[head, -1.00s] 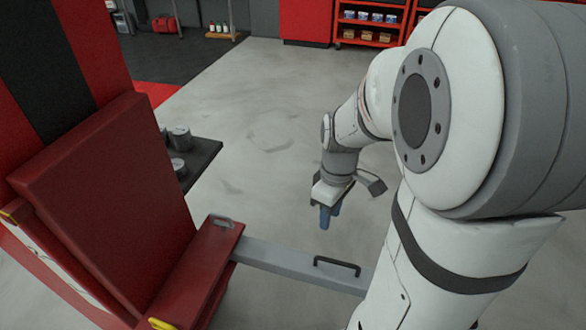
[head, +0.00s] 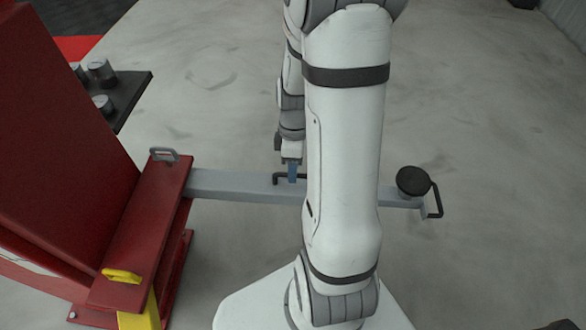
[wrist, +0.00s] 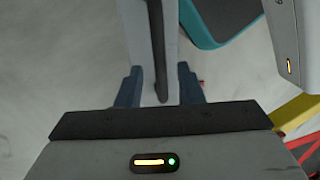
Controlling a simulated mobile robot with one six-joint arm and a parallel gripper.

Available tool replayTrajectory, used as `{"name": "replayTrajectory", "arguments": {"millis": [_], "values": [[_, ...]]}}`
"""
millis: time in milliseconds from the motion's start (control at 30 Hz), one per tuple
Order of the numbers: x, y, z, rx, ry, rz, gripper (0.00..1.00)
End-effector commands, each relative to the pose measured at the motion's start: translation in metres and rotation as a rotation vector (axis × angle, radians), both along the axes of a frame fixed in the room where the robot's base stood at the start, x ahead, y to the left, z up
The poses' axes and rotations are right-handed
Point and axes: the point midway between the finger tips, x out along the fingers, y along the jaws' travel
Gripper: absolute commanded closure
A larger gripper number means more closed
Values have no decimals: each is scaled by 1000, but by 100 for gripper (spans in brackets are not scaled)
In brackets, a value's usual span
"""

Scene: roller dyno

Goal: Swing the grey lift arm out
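The grey lift arm (head: 240,186) reaches right from the red post foot in the head view, with a round black pad (head: 413,181) at its far end. My own arm hides its middle. A black bar handle (head: 278,179) sits on it, partly hidden by my gripper. My gripper (head: 292,172) points down at this handle. In the wrist view its blue fingers (wrist: 159,88) are apart, one on each side of the black handle (wrist: 158,45) and the grey lift arm (wrist: 137,40). I cannot tell whether they touch the handle.
The red post (head: 60,120) stands at the left, with a yellow arm (head: 140,312) and its yellow handle (head: 122,275) at its foot. A dark tray (head: 125,95) with grey cylinders juts out behind. Another black handle (head: 436,203) is at the lift arm's tip.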

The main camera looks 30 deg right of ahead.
Motion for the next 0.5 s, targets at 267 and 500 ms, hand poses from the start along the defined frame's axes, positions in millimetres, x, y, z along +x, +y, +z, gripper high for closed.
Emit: {"name": "replayTrajectory", "arguments": {"millis": [267, 500], "values": [[-1, 0, -2, 0, 0, -1, 66], [-1, 0, -2, 0, 0, -1, 85]]}}
